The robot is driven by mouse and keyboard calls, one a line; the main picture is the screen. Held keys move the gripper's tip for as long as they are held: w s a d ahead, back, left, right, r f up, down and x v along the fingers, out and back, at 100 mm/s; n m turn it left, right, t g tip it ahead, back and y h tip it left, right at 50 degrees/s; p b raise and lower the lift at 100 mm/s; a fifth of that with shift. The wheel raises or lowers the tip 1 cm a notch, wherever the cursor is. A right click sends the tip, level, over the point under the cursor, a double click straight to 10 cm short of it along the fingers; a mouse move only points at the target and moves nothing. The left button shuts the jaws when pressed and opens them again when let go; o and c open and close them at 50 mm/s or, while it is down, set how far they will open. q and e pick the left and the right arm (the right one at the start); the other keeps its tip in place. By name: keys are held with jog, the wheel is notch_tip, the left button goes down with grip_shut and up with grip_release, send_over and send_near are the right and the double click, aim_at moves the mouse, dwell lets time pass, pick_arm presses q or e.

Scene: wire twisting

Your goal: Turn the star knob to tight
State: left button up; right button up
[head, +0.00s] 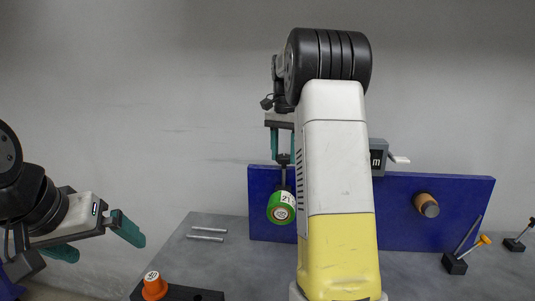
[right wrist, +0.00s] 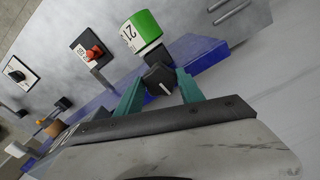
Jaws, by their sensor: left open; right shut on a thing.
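A black knob (right wrist: 159,80) sits between the teal fingers of my right gripper (right wrist: 160,88) in the right wrist view. It has a pale mark on its side; I cannot tell whether its outline is star-shaped. In the head view my right gripper (head: 283,150) points down, shut on this dark knob at the top edge of the blue panel (head: 460,200), above a green-rimmed dial (head: 281,207) marked 21. My right arm hides the middle of the panel. My left gripper (head: 97,241) is open and empty at the left, away from the panel.
A red knob (right wrist: 95,52) shows in the right wrist view. A cork-coloured knob (head: 426,204) is on the panel. Several levers (head: 455,263) stand at the right. An orange knob (head: 154,286) is at the front left. Two metal rods (head: 207,234) lie on the grey table.

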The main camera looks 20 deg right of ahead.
aim_at(284, 156)
jog(key=shift+m, duration=0.5)
jog(key=o, duration=1.4)
notch_tip(284, 156, up, 8)
jog(key=shift+f, duration=0.1)
